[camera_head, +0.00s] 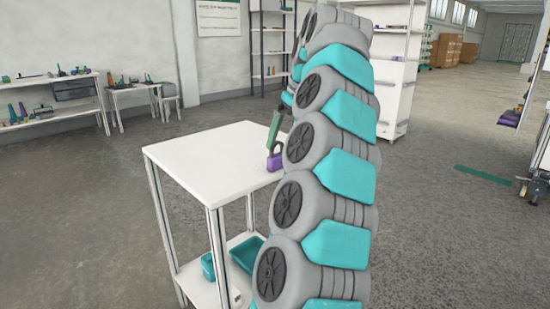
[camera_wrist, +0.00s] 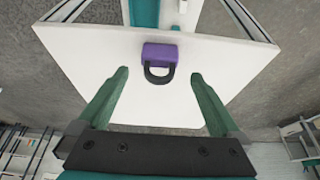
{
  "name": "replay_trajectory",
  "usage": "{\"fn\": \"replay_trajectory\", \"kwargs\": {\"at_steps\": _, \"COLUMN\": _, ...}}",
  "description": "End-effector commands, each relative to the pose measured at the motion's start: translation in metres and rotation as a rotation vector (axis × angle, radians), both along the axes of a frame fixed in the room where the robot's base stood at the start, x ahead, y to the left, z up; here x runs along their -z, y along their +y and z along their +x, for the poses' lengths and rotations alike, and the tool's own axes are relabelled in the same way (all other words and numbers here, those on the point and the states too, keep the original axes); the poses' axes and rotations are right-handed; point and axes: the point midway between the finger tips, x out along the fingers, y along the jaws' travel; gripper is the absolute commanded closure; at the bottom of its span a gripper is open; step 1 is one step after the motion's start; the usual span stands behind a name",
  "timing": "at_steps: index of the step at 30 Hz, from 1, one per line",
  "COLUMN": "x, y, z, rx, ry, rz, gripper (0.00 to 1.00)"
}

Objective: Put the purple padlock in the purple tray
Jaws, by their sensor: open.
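The purple padlock (camera_head: 275,160) with a dark shackle stands on the white table (camera_head: 205,160), near its right edge in the head view, partly hidden by my arm. In the wrist view the padlock (camera_wrist: 160,54) lies ahead of my gripper, shackle toward me. My gripper (camera_wrist: 158,75) is open, its two green fingers spread on either side of the line to the padlock, with nothing between them. In the head view a green finger (camera_head: 275,125) shows just above the padlock.
The table's lower shelf (camera_head: 195,285) holds a teal bin (camera_head: 208,266) and a teal tray (camera_head: 245,252). Shelving (camera_head: 50,100) and a small side table (camera_head: 135,95) stand at the back left. A white rack (camera_head: 395,80) stands behind my arm. The tabletop is otherwise clear.

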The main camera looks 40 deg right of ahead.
Motion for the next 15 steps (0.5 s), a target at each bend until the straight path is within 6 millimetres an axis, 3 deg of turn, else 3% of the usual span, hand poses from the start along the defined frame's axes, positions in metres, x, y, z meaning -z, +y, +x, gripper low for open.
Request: {"fn": "replay_trajectory", "kwargs": {"at_steps": 15, "x": 0.026, "y": 0.0, "z": 0.011, "rx": 0.0, "ry": -0.001, "rz": -0.001, "gripper": 0.0}}
